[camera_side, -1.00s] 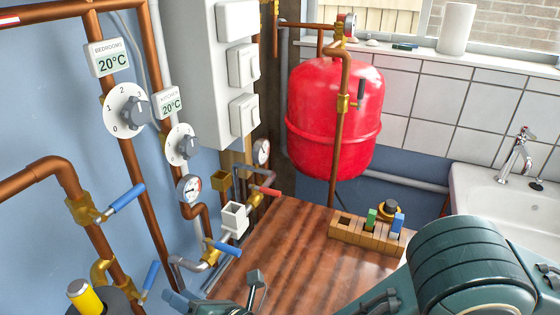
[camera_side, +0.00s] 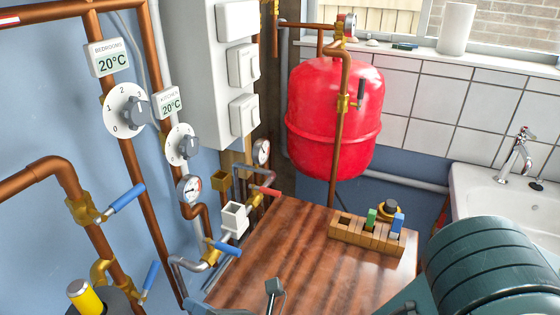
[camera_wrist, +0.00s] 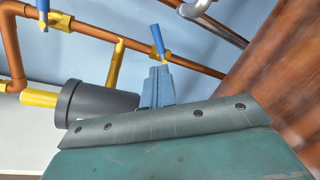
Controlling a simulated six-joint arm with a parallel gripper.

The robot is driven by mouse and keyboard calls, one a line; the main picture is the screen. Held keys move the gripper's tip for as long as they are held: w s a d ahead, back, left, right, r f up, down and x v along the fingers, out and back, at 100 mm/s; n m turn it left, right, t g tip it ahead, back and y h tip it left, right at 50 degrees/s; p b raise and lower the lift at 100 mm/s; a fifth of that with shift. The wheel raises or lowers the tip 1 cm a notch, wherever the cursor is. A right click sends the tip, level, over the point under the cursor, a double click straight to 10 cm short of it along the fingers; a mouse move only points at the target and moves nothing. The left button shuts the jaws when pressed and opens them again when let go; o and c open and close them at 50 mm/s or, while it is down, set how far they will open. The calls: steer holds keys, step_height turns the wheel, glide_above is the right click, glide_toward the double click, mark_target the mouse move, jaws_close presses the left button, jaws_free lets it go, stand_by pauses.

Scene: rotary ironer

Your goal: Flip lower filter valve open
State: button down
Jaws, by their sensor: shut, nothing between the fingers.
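The lower filter valve has a blue lever (camera_side: 150,277) at the bottom left of the side view, on a copper pipe. In the wrist view its lever (camera_wrist: 157,40) stands across the pipe. The dark grey filter (camera_wrist: 95,107) with a yellow end sits left of my gripper, and part of it (camera_side: 92,305) shows in the side view. My gripper (camera_wrist: 159,72) is shut and empty, with its tips beside the valve's base. I cannot tell whether they touch it.
An upper valve with a blue lever (camera_side: 126,198) is on the same pipe. Another blue-handled valve (camera_side: 222,247) is by the wooden worktop (camera_side: 290,255). A wooden block (camera_side: 345,229) with coloured pieces and a red tank (camera_side: 325,125) stand further back.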

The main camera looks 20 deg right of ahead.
mark_target(148, 283)
step_height(148, 283, down, 5)
steer(key=w+m+g+y, duration=0.1)
steer(key=m+g+y, duration=0.15)
steer(key=m, duration=1.75)
steer(key=w+d+r+m+t, duration=0.1)
steer(key=w+d+m, duration=0.1)
steer(key=m, duration=1)
steer(key=w+d+r+m+y, duration=0.1)
steer(key=w+d+r+m, duration=0.1)
steer(key=m, duration=1)
steer(key=shift+w+d+r+m+t, duration=0.2)
steer(key=shift+d+r+m+t, duration=0.1)
steer(key=shift+m+t, duration=0.1)
steer(key=shift+w+a+y, duration=0.1)
steer(key=shift+a+y, duration=0.15)
steer(key=shift+a, duration=0.05)
steer(key=shift+x, duration=4.7)
